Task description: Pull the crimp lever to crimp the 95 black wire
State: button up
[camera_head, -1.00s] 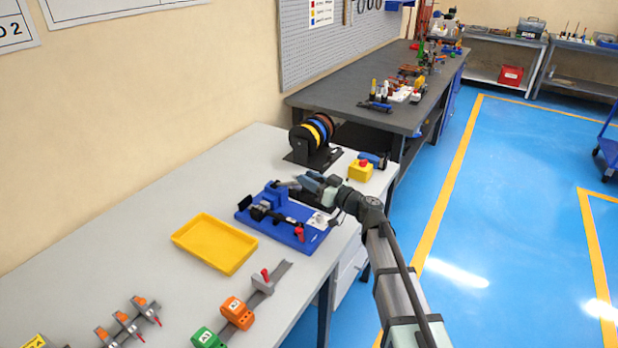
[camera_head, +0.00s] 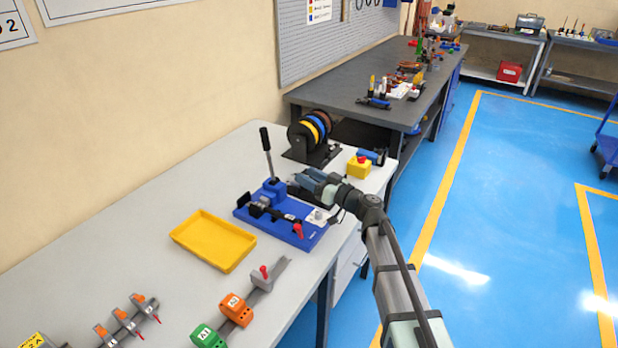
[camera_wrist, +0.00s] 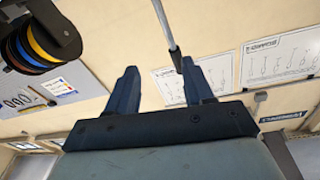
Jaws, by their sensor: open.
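The crimp lever, with a black grip (camera_head: 265,138) and thin grey rod, stands nearly upright, leaning slightly left, above the blue crimp tool (camera_head: 272,190). The tool sits on a blue base plate (camera_head: 309,236). My gripper (camera_head: 296,182) is open, low and just right of the lever's foot in the head view. Contact cannot be told. The 95 black wire cannot be made out clearly.
A red-handled clamp (camera_head: 298,230) is on the plate's front. A yellow tray (camera_head: 213,241) lies to the left. A spool rack (camera_head: 312,137) and a yellow box with a red button (camera_head: 359,167) stand behind. Orange and green blocks (camera_head: 235,309) are in front.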

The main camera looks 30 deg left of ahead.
jog(key=s+d+f, duration=0.1)
jog(key=d, duration=1.2)
jog(key=shift+s+d, duration=0.15)
jog(key=shift+f, duration=0.2)
